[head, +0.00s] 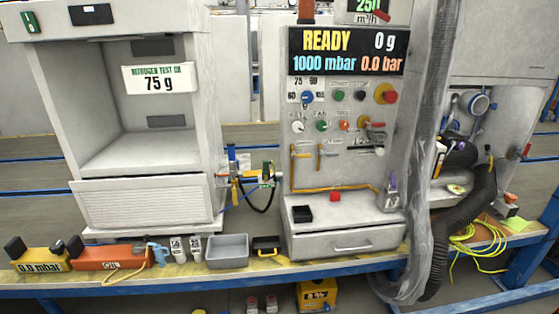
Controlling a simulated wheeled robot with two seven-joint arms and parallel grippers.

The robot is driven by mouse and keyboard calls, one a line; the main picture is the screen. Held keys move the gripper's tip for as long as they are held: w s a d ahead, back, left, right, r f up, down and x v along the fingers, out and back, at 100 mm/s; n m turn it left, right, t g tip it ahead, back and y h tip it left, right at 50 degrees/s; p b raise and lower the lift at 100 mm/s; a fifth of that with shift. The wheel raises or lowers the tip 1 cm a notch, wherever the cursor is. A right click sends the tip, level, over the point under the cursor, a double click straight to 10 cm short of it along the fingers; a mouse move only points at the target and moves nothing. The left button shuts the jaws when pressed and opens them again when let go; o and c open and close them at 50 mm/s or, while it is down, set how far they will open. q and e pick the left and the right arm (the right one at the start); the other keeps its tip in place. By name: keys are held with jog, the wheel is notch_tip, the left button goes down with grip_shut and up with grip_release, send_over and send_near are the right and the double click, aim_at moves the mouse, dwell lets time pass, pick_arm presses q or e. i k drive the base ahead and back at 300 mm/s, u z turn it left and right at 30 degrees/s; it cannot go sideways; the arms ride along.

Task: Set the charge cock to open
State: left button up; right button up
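The charging station (330,180) stands in the middle of the head view, its display showing READY, 0 g, 1000 mbar and 0.0 bar. I cannot tell by label which fitting is the charge cock. Two cocks with yellow levers, a left one (294,165) and a right one (319,158), sit on the lower left of the panel; both levers seem to hang down. A red-handled lever (375,125) points right on the panel's right side. Neither gripper is in view.
A white cabinet (145,205) with a 75 g sign stands at the left. A grey tray (227,250), an orange box (112,258) and a yellow box (40,260) line the bench's front edge. A thick dark hose (478,215) and yellow cable (480,240) occupy the right.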

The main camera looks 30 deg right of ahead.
aim_at(295, 156)
jog(key=u, duration=0.45)
jog(key=i, duration=1.35)
jog(key=z, duration=0.4)
